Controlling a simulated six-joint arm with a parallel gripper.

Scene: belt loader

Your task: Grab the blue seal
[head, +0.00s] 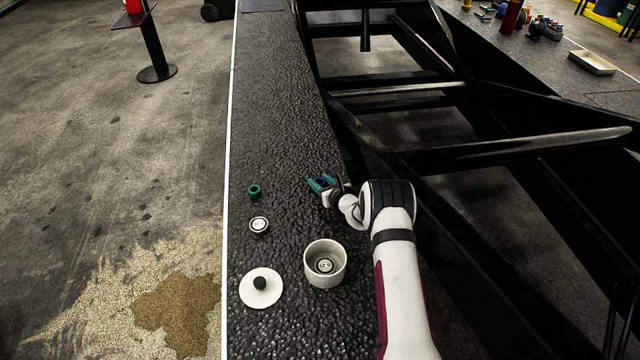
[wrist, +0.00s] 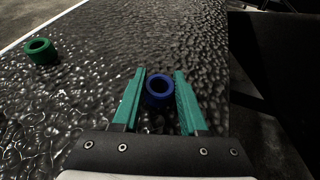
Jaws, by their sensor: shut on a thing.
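The blue seal (wrist: 159,99) is a small ring between the teal fingers of my gripper (wrist: 158,92) in the wrist view. My gripper is shut on it, with a finger at each side. In the head view my gripper (head: 321,184) is low over the dark textured belt (head: 285,130), near its right edge. The seal is too small there to make out clearly. I cannot tell whether it still touches the belt.
A green ring (head: 254,190) lies to the left and also shows in the wrist view (wrist: 40,52). Nearer are a small round white-topped part (head: 259,225), a white lid with a black knob (head: 261,297) and a white cup (head: 325,248) with a round part inside. Black frame beams stand right.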

